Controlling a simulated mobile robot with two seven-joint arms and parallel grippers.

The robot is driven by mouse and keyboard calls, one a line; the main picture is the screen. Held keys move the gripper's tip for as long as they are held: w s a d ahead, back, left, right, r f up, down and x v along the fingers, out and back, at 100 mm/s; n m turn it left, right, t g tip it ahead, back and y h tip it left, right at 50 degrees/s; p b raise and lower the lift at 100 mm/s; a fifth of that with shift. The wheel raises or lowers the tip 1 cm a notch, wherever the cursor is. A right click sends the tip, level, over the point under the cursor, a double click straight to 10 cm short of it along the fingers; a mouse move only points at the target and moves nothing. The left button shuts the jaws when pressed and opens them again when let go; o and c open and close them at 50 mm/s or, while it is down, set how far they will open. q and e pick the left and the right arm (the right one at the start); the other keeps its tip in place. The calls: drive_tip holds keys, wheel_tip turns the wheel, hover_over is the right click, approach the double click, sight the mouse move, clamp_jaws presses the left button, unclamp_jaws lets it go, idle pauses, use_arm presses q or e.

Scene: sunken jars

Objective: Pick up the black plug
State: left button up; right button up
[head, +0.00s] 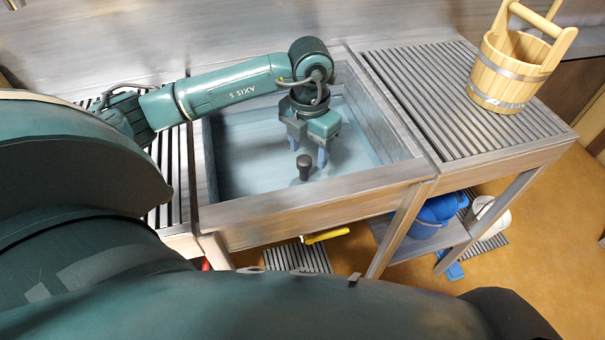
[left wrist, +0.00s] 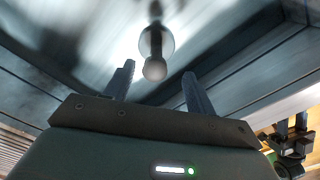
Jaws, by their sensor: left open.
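The black plug (head: 304,165) stands upright in the basin (head: 250,165), near its front wall. It has a rounded knob on top. In the left wrist view the plug (left wrist: 155,68) shows just beyond the fingertips, roughly midway between them, with a paler disc around its stem. My left gripper (head: 310,160) reaches down into the basin, open and empty, its fingers just behind and above the plug in the head view. The left wrist view shows its two fingers (left wrist: 158,75) spread apart. I cannot see any contact with the plug.
The basin's wooden front rim (head: 320,205) stands close to the plug. A slatted rack (head: 430,90) lies to the right, with a wooden bucket (head: 510,70) on it. A blue bucket (head: 432,215) sits on the shelf below. A yellow object (head: 325,235) shows under the basin.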

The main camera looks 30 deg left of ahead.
sight(305, 173)
use_arm(q)
wheel_tip(305, 173, down, 3)
drive_tip(key=shift+r, duration=0.1)
drive_tip(key=f, duration=0.5)
drive_tip(key=shift+s+a+f, duration=0.15)
drive_tip(key=shift+s+a, duration=0.05)
drive_tip(key=shift+a, duration=0.1)
drive_tip(key=c, duration=1.1)
drive_tip(key=shift+o, duration=0.2)
